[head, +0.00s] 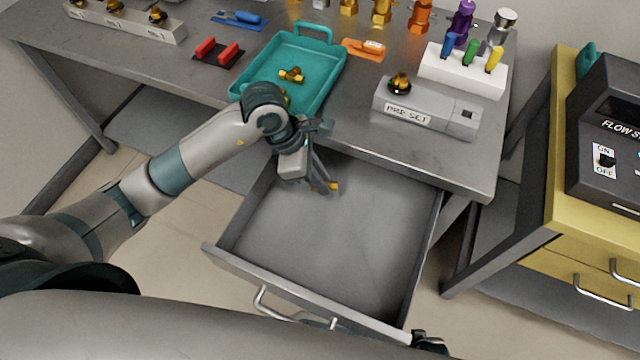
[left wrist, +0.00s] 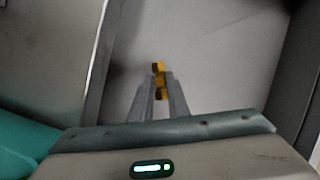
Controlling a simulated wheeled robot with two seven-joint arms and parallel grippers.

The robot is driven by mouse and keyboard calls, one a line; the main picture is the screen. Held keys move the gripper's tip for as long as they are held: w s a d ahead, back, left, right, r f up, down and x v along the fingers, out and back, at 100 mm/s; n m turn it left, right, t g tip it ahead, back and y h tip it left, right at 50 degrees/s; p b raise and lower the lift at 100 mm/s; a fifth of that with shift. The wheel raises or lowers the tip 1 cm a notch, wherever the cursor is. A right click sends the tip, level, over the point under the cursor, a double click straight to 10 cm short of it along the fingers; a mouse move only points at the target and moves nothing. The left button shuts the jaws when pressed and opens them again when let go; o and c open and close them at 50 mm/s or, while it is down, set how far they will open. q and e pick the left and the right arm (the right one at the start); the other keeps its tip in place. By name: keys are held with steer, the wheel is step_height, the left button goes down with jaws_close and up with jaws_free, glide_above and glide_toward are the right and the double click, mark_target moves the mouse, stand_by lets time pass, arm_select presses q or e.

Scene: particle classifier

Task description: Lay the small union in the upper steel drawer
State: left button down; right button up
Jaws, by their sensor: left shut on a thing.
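The small union (head: 333,186) is a little brass-coloured fitting at the tips of my left gripper (head: 325,186). The left gripper is shut on it, over the back left part of the open steel drawer (head: 330,240). In the left wrist view the union (left wrist: 158,69) shows between the two fingertips (left wrist: 158,88), with the grey drawer floor (left wrist: 215,60) behind it. I cannot tell whether the union touches the floor. The drawer is pulled out below the grey table and is otherwise empty. My right gripper is not clearly in view.
A teal tray (head: 328,62) with brass fittings stands on the table behind my left arm. A grey PRE-SET block (head: 425,112) and a white holder (head: 462,72) with coloured pieces stand to its right. A yellow cabinet (head: 565,190) is at the right. The drawer's front and middle are clear.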

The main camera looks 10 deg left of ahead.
arm_select(q)
steer(key=shift+w+a+f, duration=0.15)
steer(key=shift+w, duration=0.1)
steer(key=shift+f, duration=2)
steer(key=shift+f, duration=0.15)
steer(key=c, duration=1.7)
jaws_free()
steer(key=v, duration=1.2)
